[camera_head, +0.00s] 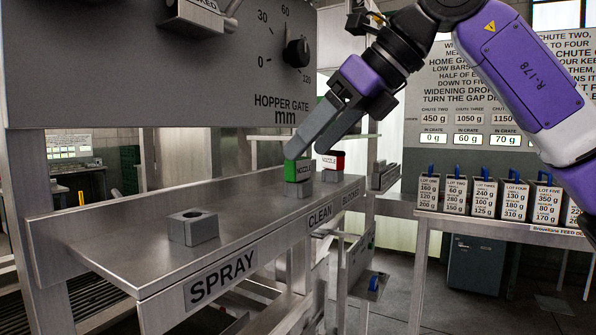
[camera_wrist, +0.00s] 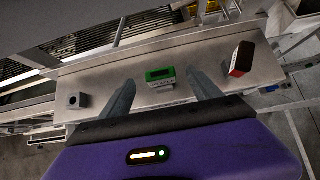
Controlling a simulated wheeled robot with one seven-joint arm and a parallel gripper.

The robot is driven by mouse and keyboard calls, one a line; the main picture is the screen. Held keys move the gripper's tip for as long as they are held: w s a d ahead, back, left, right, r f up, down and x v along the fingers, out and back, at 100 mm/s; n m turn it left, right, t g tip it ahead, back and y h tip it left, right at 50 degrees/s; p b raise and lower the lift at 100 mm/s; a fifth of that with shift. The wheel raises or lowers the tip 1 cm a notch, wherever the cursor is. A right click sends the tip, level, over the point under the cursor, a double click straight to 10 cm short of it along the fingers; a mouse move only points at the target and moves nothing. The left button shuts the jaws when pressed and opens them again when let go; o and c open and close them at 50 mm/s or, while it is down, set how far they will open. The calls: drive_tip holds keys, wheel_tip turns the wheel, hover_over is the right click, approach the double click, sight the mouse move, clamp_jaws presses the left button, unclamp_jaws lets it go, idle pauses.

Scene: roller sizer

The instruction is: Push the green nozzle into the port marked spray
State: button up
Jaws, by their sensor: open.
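The green nozzle (camera_head: 299,170) stands upright in a grey block on the metal shelf (camera_head: 150,240), above the label "CLEAN" (camera_head: 320,215). My gripper (camera_head: 312,150) is open, with its fingers around or just above the green nozzle. In the wrist view the green nozzle (camera_wrist: 160,75) shows between and beyond the two fingertips (camera_wrist: 158,82), with gaps on both sides. The spray port (camera_head: 193,227) is a grey block with an empty round hole, above the label "SPRAY" (camera_head: 220,278). It also shows at the left in the wrist view (camera_wrist: 76,100).
A grey panel with the hopper gate dial (camera_head: 297,53) overhangs the shelf. Labelled lot boxes (camera_head: 484,200) stand at right. The shelf between spray and clean is clear.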

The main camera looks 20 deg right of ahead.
sight(287, 173)
drive_tip(key=p+x, duration=0.1)
drive_tip(key=x, duration=0.6)
drive_tip(key=shift+w+f, duration=0.1)
drive_tip(key=c, duration=1.4)
drive_tip(key=shift+r, duration=5.05)
